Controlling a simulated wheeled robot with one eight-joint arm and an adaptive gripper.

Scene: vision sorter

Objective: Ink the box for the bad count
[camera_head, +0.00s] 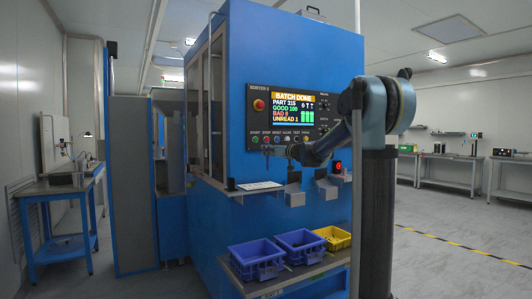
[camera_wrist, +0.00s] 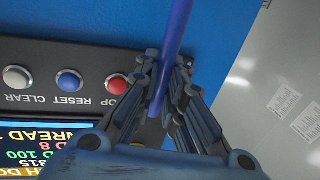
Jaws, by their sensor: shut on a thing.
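My gripper (camera_head: 285,151) is in front of the sorter's panel, by its button row. In the wrist view my gripper (camera_wrist: 166,75) is shut on a blue pen-like rod (camera_wrist: 177,32). The screen (camera_head: 293,108) reads BATCH DONE, with rows for part, good 100, bad, which looks like 8, and unread 1. A white sheet (camera_head: 260,186) lies on a ledge below the panel, left of my gripper. Its print is too small to read.
A red button (camera_wrist: 116,83), a blue button (camera_wrist: 69,81) and a white button (camera_wrist: 17,77) sit beside my fingers. Two blue bins (camera_head: 257,259) and a yellow bin (camera_head: 333,237) stand on the lower shelf. Small grey brackets (camera_head: 295,195) jut out right of the sheet.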

